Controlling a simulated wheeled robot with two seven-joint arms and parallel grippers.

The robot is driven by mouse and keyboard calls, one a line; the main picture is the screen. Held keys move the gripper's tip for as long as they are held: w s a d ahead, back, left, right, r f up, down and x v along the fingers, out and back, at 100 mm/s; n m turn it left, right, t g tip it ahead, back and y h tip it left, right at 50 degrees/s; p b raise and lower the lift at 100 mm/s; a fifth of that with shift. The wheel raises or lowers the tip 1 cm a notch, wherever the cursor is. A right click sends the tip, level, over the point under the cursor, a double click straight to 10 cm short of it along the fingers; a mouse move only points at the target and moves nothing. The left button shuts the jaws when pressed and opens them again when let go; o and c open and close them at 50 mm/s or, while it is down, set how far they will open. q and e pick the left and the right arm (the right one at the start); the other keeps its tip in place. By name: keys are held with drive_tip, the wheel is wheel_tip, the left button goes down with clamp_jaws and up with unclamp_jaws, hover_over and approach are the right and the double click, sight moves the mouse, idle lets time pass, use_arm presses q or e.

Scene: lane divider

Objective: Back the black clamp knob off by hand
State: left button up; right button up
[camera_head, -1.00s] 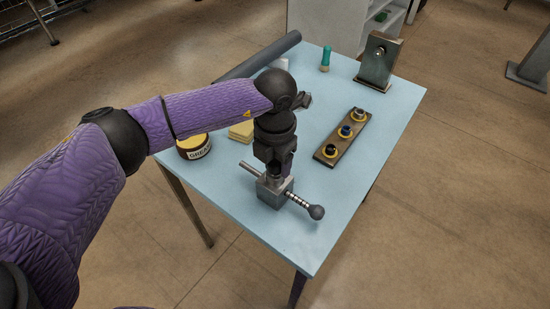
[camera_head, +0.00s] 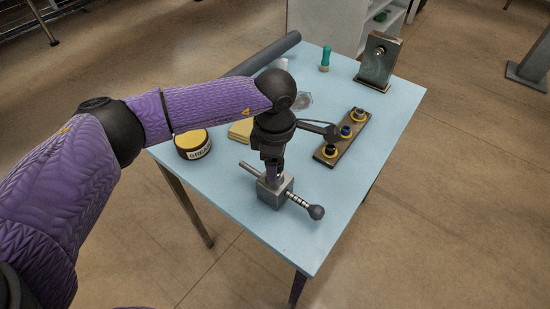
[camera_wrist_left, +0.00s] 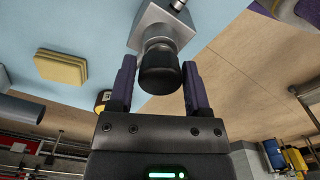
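The black clamp knob (camera_wrist_left: 159,72) sits on a grey metal block in the left wrist view. The block (camera_head: 272,194) stands near the front of the blue table in the head view, where my gripper hides the knob. My left gripper (camera_head: 271,178) points down over the block. In the left wrist view its two fingers (camera_wrist_left: 159,90) stand on either side of the knob, with a narrow gap showing on each side. It is open and grips nothing. My right gripper is not in view.
A rod with a dark ball end (camera_head: 316,212) sticks out right of the block. A grease jar (camera_head: 193,144), yellow pads (camera_head: 241,131), a strip with ringed knobs (camera_head: 341,137) and an upright metal plate (camera_head: 379,61) stand around. The table's front right is clear.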

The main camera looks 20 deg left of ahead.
use_arm(q)
drive_tip(key=c, duration=0.5)
drive_tip(key=shift+o, duration=0.2)
drive_tip(key=n, duration=1.2)
drive_tip(key=o, duration=0.7)
drive_tip(key=shift+r, duration=0.1)
